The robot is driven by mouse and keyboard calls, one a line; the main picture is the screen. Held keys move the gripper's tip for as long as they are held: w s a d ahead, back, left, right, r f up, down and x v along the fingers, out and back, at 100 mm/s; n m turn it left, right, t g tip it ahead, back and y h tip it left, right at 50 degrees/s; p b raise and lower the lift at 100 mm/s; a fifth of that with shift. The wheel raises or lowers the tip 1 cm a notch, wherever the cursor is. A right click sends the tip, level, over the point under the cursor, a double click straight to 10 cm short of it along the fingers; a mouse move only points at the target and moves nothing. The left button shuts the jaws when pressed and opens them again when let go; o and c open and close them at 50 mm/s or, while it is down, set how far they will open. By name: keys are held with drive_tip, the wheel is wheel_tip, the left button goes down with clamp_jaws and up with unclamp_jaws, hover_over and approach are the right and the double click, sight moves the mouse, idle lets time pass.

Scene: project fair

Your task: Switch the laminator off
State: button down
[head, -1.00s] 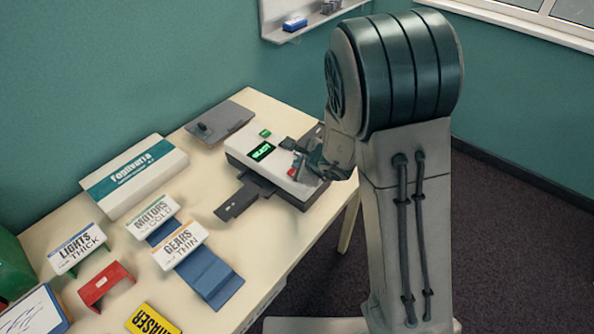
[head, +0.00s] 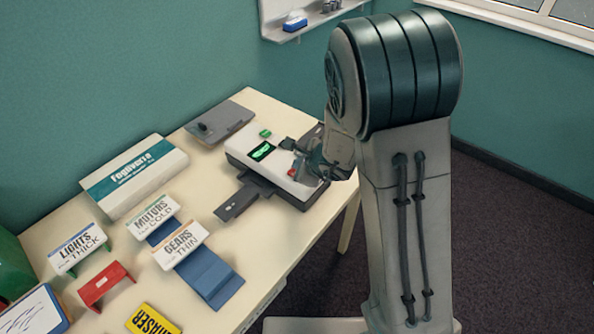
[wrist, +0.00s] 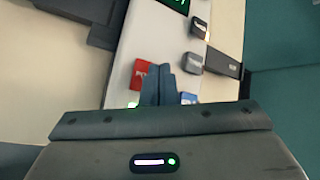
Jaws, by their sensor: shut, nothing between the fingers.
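The laminator (head: 268,171) has a white top, a dark base and a lit green display (head: 262,151); it sits on the table's far right part. In the wrist view its white panel carries a red switch (wrist: 143,75), a blue button (wrist: 188,98) and two grey knobs, one of them nearer (wrist: 192,62). A small green light shows beside the red switch. My gripper (wrist: 158,72) is shut and empty, over the panel just beside the red switch. I cannot tell whether the fingertips touch it. In the head view my arm hides part of the panel.
A dark grey tray extends from the laminator's front. A grey board (head: 222,124) lies behind it. A white and teal box (head: 134,176), label stands, blue pouches (head: 209,276) and a red stand (head: 105,285) fill the table's left part. The table's right edge is close to the laminator.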

drive_tip(key=shift+f, duration=0.2)
drive_tip(key=shift+f+b, duration=0.3)
drive_tip(key=shift+b, duration=0.55)
drive_tip(key=shift+f+b, duration=0.2)
drive_tip(key=shift+b, duration=0.15)
drive_tip(key=shift+r, duration=0.2)
idle(0.3)
drive_tip(key=shift+r, duration=0.5)
wheel_tip(320, 180, up, 6)
drive_tip(key=p, duration=0.4)
drive_tip(key=shift+f+p, duration=0.1)
drive_tip(key=shift+p, duration=0.25)
